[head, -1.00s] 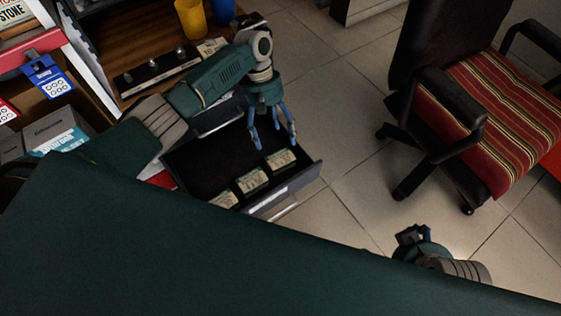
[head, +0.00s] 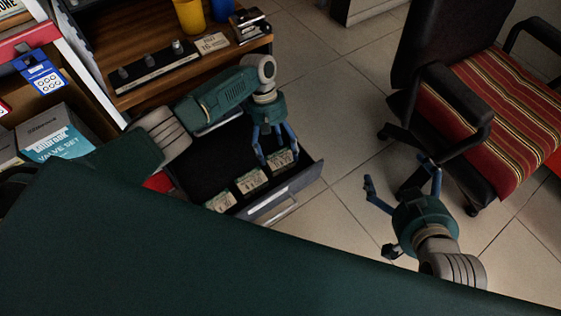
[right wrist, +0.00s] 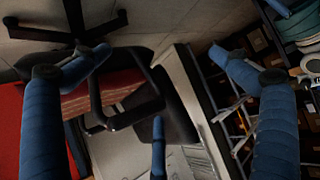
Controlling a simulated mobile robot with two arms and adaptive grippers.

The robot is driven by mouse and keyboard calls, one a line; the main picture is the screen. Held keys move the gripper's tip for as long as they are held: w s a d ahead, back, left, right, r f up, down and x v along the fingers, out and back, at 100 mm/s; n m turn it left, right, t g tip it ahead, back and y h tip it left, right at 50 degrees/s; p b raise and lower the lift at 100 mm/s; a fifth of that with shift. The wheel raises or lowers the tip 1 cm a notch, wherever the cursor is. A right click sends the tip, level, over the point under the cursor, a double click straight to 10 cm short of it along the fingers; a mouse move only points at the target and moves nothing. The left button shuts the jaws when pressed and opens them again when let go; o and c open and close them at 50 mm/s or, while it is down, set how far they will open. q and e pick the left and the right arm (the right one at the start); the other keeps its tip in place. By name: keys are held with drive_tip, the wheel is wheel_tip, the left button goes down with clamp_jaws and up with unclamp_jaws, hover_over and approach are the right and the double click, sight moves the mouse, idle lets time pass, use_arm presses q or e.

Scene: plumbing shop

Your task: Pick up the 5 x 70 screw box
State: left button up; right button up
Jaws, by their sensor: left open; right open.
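Three small labelled boxes stand in a row along the front of an open dark drawer (head: 205,168) in the head view: a left box (head: 221,201), a middle box (head: 251,181) and a right box (head: 281,158). Their print is too small for me to tell which is 5 x 70. My left gripper (head: 279,157) is open, pointing down, with its fingers around or just above the right box; I cannot tell whether they touch it. My right gripper (head: 402,179) is open and empty over the floor, right of the drawer. Its spread fingers show in the right wrist view (right wrist: 155,68).
A wooden bench (head: 130,92) with a yellow cup (head: 190,16) and a blue cup (head: 222,10) stands behind the drawer. A striped office chair (head: 505,110) is close to my right gripper. Tiled floor (head: 335,105) is free between drawer and chair.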

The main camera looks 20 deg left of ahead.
use_arm(q)
drive_tip(key=shift+x, duration=1.1)
use_arm(e)
drive_tip(key=w+r, duration=0.1)
drive_tip(key=r+t, duration=0.1)
drive_tip(key=w+a+r+t, duration=0.1)
drive_tip(key=shift+w+a+r+y, duration=0.1)
drive_tip(key=shift+w+r+y, duration=0.25)
drive_tip(key=shift+y, duration=0.05)
use_arm(q)
drive_tip(key=shift+c, duration=0.3)
drive_tip(key=c, duration=1.3)
drive_tip(key=shift+c, duration=1.2)
drive_tip(key=shift+r, duration=0.15)
use_arm(e)
drive_tip(key=shift+f, duration=0.15)
